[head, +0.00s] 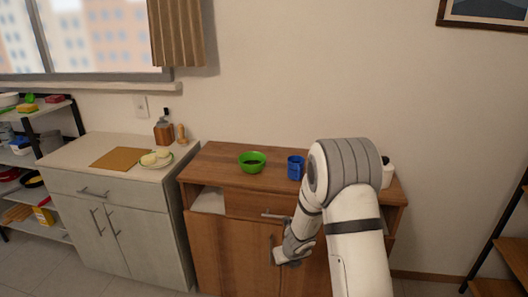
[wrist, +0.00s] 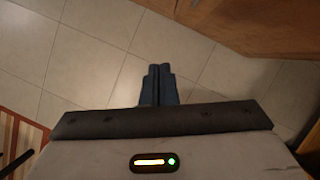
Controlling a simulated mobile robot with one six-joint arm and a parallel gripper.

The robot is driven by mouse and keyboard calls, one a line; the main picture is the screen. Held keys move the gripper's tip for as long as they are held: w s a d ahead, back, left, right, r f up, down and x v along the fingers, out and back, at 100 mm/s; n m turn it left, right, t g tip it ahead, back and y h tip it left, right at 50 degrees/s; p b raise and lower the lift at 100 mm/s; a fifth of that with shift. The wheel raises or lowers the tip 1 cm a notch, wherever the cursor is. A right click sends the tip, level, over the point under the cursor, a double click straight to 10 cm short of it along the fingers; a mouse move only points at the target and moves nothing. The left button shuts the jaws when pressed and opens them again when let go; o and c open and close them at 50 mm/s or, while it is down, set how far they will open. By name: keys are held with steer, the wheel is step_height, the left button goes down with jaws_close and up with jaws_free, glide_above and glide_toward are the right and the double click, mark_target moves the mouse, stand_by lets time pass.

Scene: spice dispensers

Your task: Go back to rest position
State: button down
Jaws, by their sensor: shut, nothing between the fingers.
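My gripper (head: 279,257) is in front of the wooden cabinet in the head view, below the level of its top. In the wrist view my gripper (wrist: 159,70) points down at the tiled floor, its two dark fingers together with nothing between them. My arm is folded, with its elbow raised in front of the right part of the cabinet.
The wooden cabinet (head: 222,255) holds a green bowl (head: 252,167), a blue cup (head: 295,168) and a white bottle (head: 387,174) partly behind my arm. A grey counter (head: 120,218) stands left. A shelf rack (head: 40,112) is far left, dark shelving (head: 497,287) far right. Tiled floor (wrist: 90,50) is clear below.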

steer(key=s+a+r+n+y, duration=0.1)
steer(key=s+r+n, duration=0.3)
steer(key=r+n, duration=0.25)
steer(key=s+r+n+p, duration=0.1)
steer(key=s+r+n, duration=0.2)
steer(key=r+n, duration=0.35)
steer(key=s+a+r+n+y, duration=0.1)
steer(key=s+r+n, duration=0.3)
steer(key=r, duration=0.4)
steer(key=s+d+r+n+g+h+p, duration=0.1)
steer(key=s+d+r+n, duration=0.3)
steer(key=s+n, duration=0.3)
steer(key=s+d+r+n+h, duration=0.2)
steer(key=s+r+n, duration=0.3)
steer(key=s+n, duration=0.3)
steer(key=s+d, duration=0.1)
steer(key=s, duration=0.3)
steer(key=shift+d+n+g+p, duration=0.3)
steer(key=shift+d+g+p, duration=0.05)
steer(key=shift+g, duration=0.05)
